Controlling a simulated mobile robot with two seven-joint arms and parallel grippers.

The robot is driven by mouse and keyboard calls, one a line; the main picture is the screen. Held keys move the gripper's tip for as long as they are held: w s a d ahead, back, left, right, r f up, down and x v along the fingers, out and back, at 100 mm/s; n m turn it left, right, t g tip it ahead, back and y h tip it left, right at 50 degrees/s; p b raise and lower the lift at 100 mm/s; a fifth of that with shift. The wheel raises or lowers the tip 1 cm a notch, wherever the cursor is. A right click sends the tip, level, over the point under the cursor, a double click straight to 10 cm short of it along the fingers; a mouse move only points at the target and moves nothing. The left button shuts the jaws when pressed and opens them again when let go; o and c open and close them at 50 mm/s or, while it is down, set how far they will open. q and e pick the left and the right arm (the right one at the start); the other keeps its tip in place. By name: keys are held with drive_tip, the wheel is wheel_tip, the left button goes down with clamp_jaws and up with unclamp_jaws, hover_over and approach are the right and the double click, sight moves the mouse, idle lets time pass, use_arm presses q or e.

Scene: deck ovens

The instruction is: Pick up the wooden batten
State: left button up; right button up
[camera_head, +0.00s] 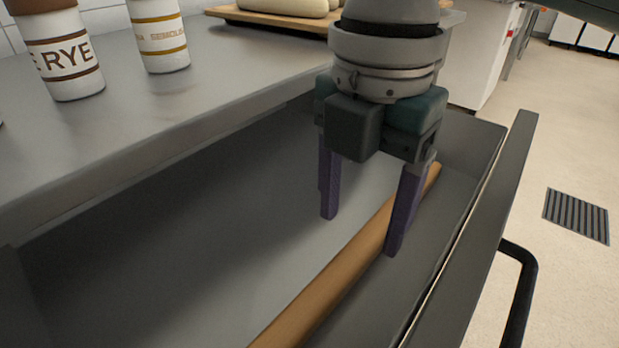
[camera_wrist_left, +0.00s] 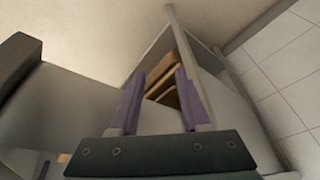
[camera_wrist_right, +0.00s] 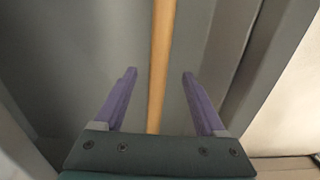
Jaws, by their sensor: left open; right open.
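The wooden batten (camera_head: 345,267) is a long, tan bar lying in the open drawer, along the side near the drawer front. It also shows in the right wrist view (camera_wrist_right: 160,60), running between the fingers. My right gripper (camera_head: 362,232) points down into the drawer, open, with one purple finger on each side of the batten in the picture. I cannot tell whether the fingers touch it. My left gripper (camera_wrist_left: 158,92) shows only in its own wrist view, open, with no batten between its fingers. The batten's near end is cut off in the head view.
The drawer front (camera_head: 480,215) has a dark handle (camera_head: 522,290) on the right. A steel counter (camera_head: 190,105) above holds a RYE canister (camera_head: 62,55), a second canister (camera_head: 160,38) and a wooden board (camera_head: 265,19) with pale loaves. A floor grate (camera_head: 577,215) lies right.

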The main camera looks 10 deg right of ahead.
sight(355, 253)
wheel_tip(355, 253, down, 5)
drive_tip(key=shift+w+f+b, duration=0.1)
drive_tip(key=shift+b, duration=1)
drive_tip(key=c, duration=1.1)
clamp_jaws()
